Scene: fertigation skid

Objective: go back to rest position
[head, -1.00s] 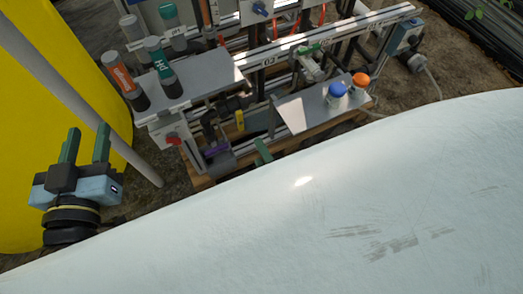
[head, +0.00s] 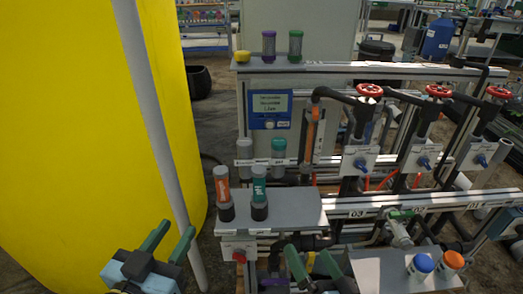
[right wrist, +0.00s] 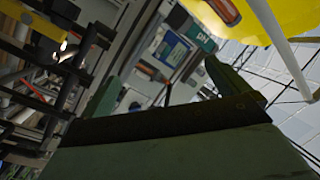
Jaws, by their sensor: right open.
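My left gripper (head: 170,238) is at the lower left of the head view, in front of the yellow tank. Its two green fingers stand apart with nothing between them. My right gripper (head: 314,262) is at the bottom middle of the head view, in front of the skid. Its green fingers are apart and empty. In the right wrist view the same right gripper (right wrist: 168,88) shows spread fingers, with the tilted skid and panel behind them.
A yellow tank (head: 90,140) and a grey pole (head: 150,110) stand at left. The skid shelf (head: 290,205) carries an orange-labelled bottle (head: 223,190) and a green pH bottle (head: 259,195). Blue (head: 423,264) and orange (head: 453,260) caps sit at lower right. Red valve wheels (head: 438,91) are behind.

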